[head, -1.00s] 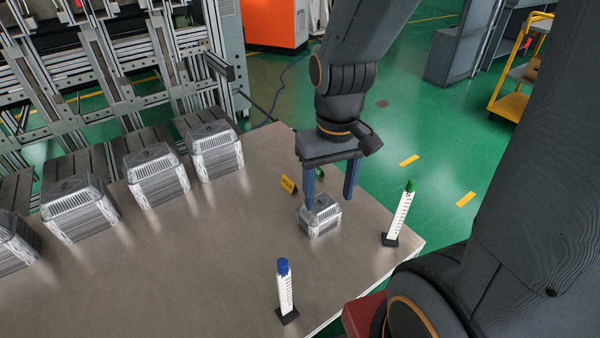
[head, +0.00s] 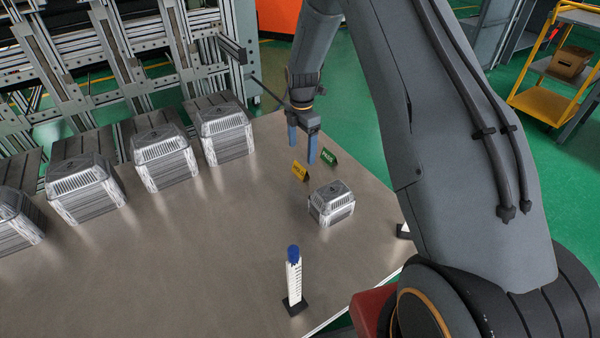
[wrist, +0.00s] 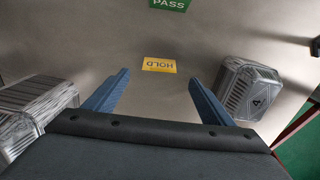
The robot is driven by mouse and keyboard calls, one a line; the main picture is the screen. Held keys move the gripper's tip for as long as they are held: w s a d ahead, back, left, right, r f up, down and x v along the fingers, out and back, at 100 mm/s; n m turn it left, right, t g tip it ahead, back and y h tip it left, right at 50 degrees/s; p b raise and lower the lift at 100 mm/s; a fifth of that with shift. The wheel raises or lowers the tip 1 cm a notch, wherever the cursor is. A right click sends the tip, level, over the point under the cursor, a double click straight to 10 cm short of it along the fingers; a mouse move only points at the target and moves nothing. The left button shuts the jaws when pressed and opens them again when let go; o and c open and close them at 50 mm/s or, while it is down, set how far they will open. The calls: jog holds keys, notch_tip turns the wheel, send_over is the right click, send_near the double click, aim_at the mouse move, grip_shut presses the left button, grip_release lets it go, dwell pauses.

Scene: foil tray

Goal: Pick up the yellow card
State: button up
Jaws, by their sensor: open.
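The yellow card (head: 300,171), marked HOLD in the wrist view (wrist: 159,65), stands tilted on the table like a small tent sign. My gripper (head: 302,158) is open and empty, with its two blue fingers pointing down beside the card in the head view. In the wrist view the card is ahead of the fingertips (wrist: 161,78), roughly centred between them and apart from both. A green card (head: 329,157) marked PASS stands just behind and to the right of the yellow one; it also shows at the top of the wrist view (wrist: 170,4).
A small foil-like box (head: 332,204) sits right of the cards, near my right finger's side. Several larger ones, such as this one (head: 225,135), line the table's back left. The table's (head: 215,240) middle is clear.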

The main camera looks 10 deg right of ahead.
aim_at(301, 165)
jog(key=shift+w+f, duration=0.2)
jog(key=shift+f, duration=0.3)
jog(key=shift+f+n, duration=0.3)
jog(key=shift+f, duration=0.55)
jog(key=shift+s+f+p, duration=0.15)
jog(key=shift+f+p, duration=0.4)
jog(key=shift+f, duration=2.35)
jog(key=c, duration=1.1)
jog(key=shift+c, duration=0.2)
